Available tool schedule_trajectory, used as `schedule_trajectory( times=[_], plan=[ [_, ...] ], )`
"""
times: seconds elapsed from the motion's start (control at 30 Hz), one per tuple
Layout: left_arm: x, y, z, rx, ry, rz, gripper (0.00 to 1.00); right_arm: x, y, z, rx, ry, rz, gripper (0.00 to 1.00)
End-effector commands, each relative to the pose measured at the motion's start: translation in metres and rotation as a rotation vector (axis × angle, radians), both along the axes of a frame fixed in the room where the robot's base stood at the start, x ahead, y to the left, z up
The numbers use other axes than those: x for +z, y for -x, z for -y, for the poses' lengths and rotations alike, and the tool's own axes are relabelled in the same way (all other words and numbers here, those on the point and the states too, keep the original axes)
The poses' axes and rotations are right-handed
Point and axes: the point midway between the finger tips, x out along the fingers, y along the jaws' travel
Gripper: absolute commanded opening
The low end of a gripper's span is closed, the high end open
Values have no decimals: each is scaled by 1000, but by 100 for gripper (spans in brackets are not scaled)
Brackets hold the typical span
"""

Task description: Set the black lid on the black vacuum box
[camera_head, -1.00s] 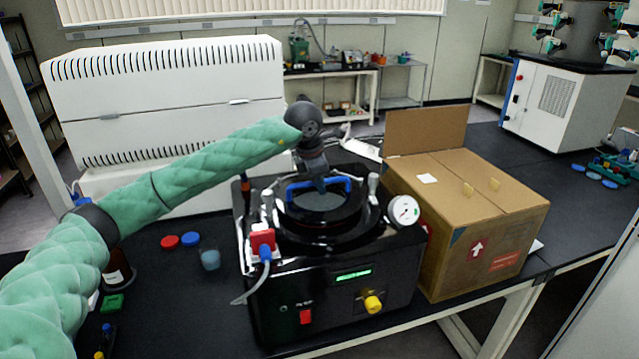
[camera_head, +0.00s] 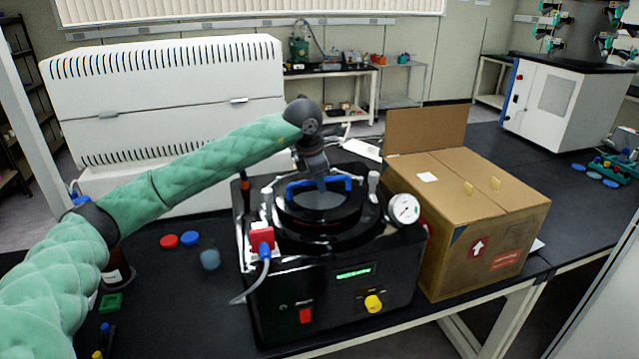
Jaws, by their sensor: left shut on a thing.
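The black vacuum box (camera_head: 335,302) stands on the dark bench, with a green display, a red switch and a yellow knob on its front. The black lid (camera_head: 318,222) is over the round opening on top of the box, roughly centred; I cannot tell if it is fully seated. It carries a blue handle (camera_head: 300,185). My left gripper (camera_head: 322,186) comes down from above and is shut on the blue handle; its fingertips are partly hidden. My right gripper is not in view.
A cardboard box (camera_head: 483,232) stands close to the right of the vacuum box, with a flap raised. A pressure gauge (camera_head: 404,209) sticks up at the box's right corner. Red and blue caps and a small beaker (camera_head: 210,259) lie left.

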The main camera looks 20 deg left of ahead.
Motion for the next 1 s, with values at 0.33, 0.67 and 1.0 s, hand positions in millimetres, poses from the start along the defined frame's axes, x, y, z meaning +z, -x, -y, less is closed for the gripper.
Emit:
schedule_trajectory(
  times=[0.33,0.67,1.0],
  plan=[
    [1,0,0,0,0,1,0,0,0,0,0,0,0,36],
    [-1,0,0,0,1,2,0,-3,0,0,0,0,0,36],
    [-4,0,0,0,0,1,0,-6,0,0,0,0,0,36]
  ],
)
